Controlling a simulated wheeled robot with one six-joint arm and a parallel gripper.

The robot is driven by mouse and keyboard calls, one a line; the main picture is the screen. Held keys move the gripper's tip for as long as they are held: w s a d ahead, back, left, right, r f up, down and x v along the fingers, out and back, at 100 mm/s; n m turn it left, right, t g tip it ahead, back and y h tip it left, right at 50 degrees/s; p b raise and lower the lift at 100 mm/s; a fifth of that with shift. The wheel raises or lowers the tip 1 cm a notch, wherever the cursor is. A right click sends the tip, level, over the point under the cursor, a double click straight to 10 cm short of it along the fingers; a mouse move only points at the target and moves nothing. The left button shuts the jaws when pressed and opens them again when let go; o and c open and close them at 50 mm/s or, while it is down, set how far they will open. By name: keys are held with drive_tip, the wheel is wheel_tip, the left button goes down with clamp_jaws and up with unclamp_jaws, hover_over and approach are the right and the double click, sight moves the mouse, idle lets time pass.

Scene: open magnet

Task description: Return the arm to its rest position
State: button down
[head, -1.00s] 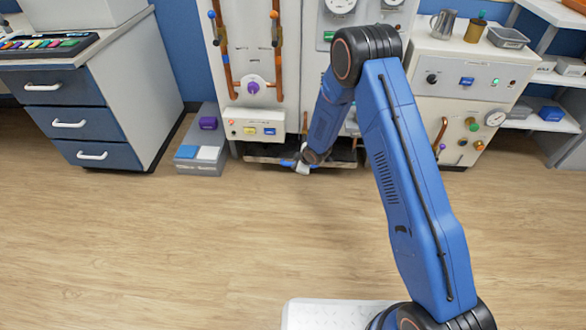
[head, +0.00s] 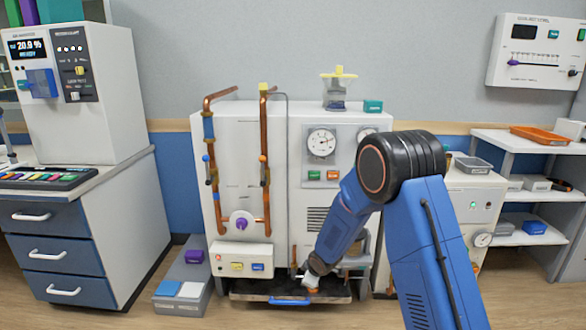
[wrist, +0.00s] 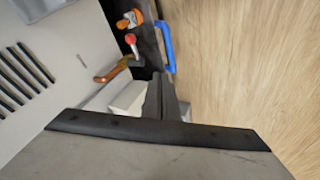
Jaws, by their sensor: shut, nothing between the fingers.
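My blue arm rises from the lower right of the head view and bends down to the left at its black elbow. My gripper (head: 304,281) hangs low in front of the white cabinet (head: 243,160), just above its dark bottom tray (head: 245,286). In the wrist view my gripper (wrist: 160,92) shows as dark fingers closed together, with nothing seen between them. A white block-like part (wrist: 129,97) lies beside the fingers there; I cannot tell whether they touch it.
The tray's blue handle (wrist: 166,46) is close to the fingers. A copper pipe (wrist: 113,70) and a red knob (wrist: 130,38) are nearby. A grey box (head: 187,277) stands left of the cabinet, near a drawer unit (head: 110,215). Open wooden floor (wrist: 245,70) lies in front.

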drive_tip(key=s+d+r+m+h, duration=0.1)
drive_tip(key=s+d+r+m, duration=0.1)
drive_tip(key=s+d+r, duration=0.55)
drive_tip(key=s+d+r+m+h, duration=0.1)
drive_tip(key=s+d+r+m, duration=0.25)
drive_tip(key=r, duration=0.65)
drive_tip(key=s+d+r+m+h, duration=0.1)
drive_tip(key=s+d+r+m, duration=0.1)
drive_tip(key=s+d+r, duration=0.6)
drive_tip(key=s+d+r+m, duration=0.1)
drive_tip(key=s+r+m, duration=0.1)
drive_tip(key=s, duration=0.8)
drive_tip(key=s+d+r+m+g, duration=0.1)
drive_tip(key=s+d+r+m, duration=0.1)
drive_tip(key=s, duration=0.8)
drive_tip(key=s+d+r+m, duration=0.1)
drive_tip(key=s+r+m, duration=0.1)
drive_tip(key=s, duration=0.8)
drive_tip(key=shift+s+d+r+y, duration=0.15)
drive_tip(key=shift+d+r+y, duration=0.2)
drive_tip(key=shift+r, duration=0.5)
